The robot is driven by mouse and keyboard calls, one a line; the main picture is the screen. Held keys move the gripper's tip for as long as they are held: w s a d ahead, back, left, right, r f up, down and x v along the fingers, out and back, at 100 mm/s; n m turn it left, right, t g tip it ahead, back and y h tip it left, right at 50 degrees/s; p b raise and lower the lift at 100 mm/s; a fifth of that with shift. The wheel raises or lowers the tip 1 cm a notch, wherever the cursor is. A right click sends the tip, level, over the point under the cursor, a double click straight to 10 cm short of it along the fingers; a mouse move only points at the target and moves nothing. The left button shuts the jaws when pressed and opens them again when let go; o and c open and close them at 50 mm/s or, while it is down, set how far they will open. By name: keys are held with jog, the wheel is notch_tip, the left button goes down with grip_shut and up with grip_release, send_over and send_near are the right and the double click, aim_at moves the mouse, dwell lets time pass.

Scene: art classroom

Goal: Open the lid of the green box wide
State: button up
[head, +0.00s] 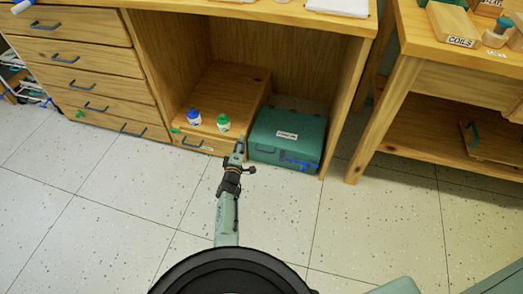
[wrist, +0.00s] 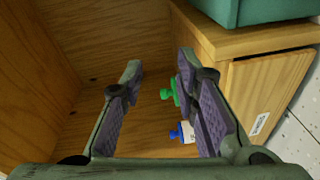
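The green box (head: 310,135) stands on the floor in the open bay of the wooden desk, with a white label on it. Its lid looks shut. A corner of the box (wrist: 270,8) also shows at the top of the wrist view. My gripper (head: 240,147) is just left of the box, near its left front corner, apparently not touching it. In the wrist view my gripper (wrist: 158,68) is open, with nothing held between the fingers. The box's hinge is not clear from here.
A bottle with a blue cap (head: 193,117) and one with a green cap (head: 223,123) stand on a low wooden block (head: 232,88) left of the box. Drawers (head: 85,60) are at left, a second table (head: 410,75) at right. The tiled floor (head: 270,215) in front is mostly clear.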

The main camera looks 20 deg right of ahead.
aim_at(262, 151)
jog(key=s+d+f+g+h, duration=0.1)
jog(key=s+d+f, duration=0.15)
jog(key=f, duration=0.25)
jog(key=s+d+f+g, duration=0.1)
jog(key=s+d+f, duration=0.1)
jog(key=s+f, duration=0.25)
jog(key=shift+n, duration=0.3)
jog(key=b+x, duration=0.6)
jog(key=b, duration=0.1)
jog(key=b+x, duration=0.3)
jog(key=shift+w+f, duration=0.15)
jog(key=shift+f, duration=0.2)
jog(key=shift+w+d+r+b, duration=0.1)
jog(key=shift+w+d+b, duration=0.35)
jog(key=shift+b, duration=0.2)
jog(key=shift+c, duration=0.3)
jog(key=shift+a, duration=0.1)
grip_shut()
